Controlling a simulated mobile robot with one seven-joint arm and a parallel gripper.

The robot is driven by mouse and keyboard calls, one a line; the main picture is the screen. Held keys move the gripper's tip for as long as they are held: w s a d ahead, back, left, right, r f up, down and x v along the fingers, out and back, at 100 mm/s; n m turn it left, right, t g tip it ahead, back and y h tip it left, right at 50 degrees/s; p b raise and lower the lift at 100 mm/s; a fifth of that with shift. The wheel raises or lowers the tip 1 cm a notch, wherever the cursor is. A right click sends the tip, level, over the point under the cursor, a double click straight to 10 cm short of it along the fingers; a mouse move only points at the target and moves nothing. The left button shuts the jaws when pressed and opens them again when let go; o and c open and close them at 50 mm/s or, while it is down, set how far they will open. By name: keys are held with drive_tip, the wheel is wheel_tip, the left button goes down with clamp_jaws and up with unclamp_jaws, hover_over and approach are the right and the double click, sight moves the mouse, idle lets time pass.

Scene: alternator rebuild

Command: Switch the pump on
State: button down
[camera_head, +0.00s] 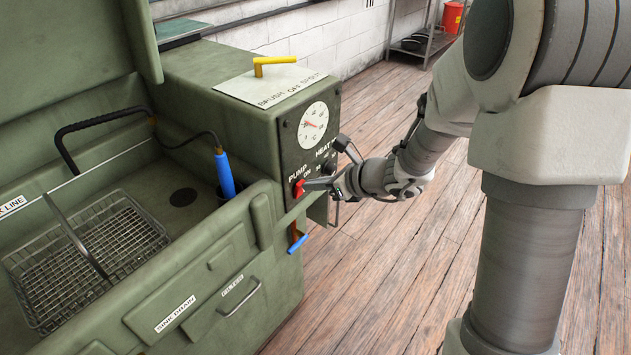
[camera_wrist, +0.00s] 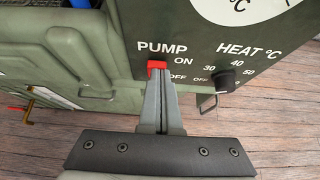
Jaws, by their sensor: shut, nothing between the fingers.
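The red pump switch (camera_head: 298,188) sits on the dark control panel (camera_head: 292,150) of the green parts washer, under the word PUMP. In the wrist view the red switch (camera_wrist: 156,65) shows just past my fingertips, between the ON and OFF marks and left of them. My gripper (camera_head: 310,186) is shut with nothing between its fingers. In the wrist view its fingertips (camera_wrist: 160,76) are at the lower part of the switch and seem to touch it. The fingers hide the switch's lower part, so I cannot tell which way it is set.
The black HEAT knob (camera_wrist: 225,80) is right of the switch, with a round gauge (camera_head: 313,125) above. A blue-handled valve (camera_head: 297,240) hangs below the panel. A wire basket (camera_head: 85,250) and a blue brush (camera_head: 224,172) are in the basin.

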drive_tip(key=shift+a+r+p, duration=0.15)
drive_tip(key=shift+r+p, duration=0.05)
drive_tip(key=shift+p, duration=0.15)
drive_tip(key=p, duration=0.2)
drive_tip(key=r+h+p, duration=0.1)
drive_tip(key=p, duration=0.1)
drive_tip(key=shift+w+a+g, duration=0.2)
drive_tip(key=shift+a+g, duration=0.1)
drive_tip(key=shift+g, duration=0.1)
drive_tip(key=shift+w+r+h+p, duration=0.1)
drive_tip(key=shift+r+h+p, duration=0.3)
drive_tip(key=shift+p, duration=0.45)
drive_tip(key=shift+d+r, duration=0.1)
